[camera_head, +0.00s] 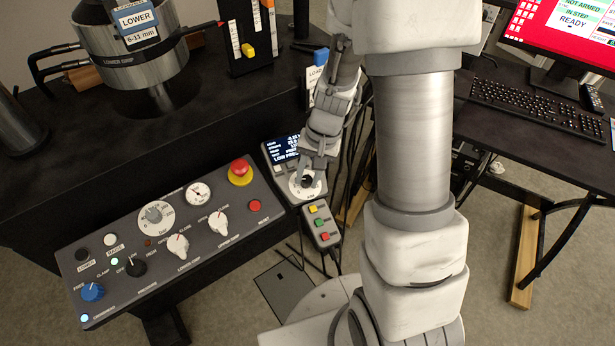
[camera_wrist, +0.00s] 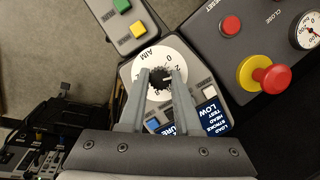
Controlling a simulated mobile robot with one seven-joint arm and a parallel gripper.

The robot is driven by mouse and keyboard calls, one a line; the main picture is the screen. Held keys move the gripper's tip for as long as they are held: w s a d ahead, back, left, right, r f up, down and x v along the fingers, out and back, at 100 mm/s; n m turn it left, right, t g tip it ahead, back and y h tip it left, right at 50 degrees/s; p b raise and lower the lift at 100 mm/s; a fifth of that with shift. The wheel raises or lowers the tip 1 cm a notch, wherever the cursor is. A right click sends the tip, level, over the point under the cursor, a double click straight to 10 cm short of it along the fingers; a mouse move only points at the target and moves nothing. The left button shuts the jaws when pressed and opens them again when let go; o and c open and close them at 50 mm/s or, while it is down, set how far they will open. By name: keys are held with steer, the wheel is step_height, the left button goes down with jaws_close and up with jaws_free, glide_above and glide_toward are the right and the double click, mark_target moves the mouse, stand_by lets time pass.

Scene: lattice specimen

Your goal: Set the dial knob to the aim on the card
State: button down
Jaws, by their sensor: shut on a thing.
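The dial knob (camera_wrist: 159,80) is small and dark, with a ridged edge. It sits in the middle of a round white dial plate (camera_wrist: 152,56) marked "AIM", "0" and "2". My gripper (camera_wrist: 160,73) is shut on the knob, one finger on each side. In the head view my gripper (camera_head: 308,176) points down at the white dial (camera_head: 294,191) on a small grey box, and it hides most of the knob. The knob's exact pointer angle is too small to tell. No separate card is clear to me.
A blue screen (camera_head: 283,150) and small buttons sit beside the dial. A pendant with yellow, green and red buttons (camera_head: 321,224) is close in front. Left is the large control panel (camera_head: 190,264) with a raised red emergency knob (camera_head: 240,170). Cables hang behind the gripper.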

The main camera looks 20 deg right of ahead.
steer(key=shift+m+y+b, duration=0.3)
steer(key=shift+m, duration=0.8)
steer(key=shift+d, duration=0.1)
steer(key=c, duration=0.6)
jaws_free()
steer(key=p+v, duration=0.4)
steer(key=v, duration=1.3)
steer(key=shift+s+r, duration=0.25)
steer(key=shift+s, duration=0.05)
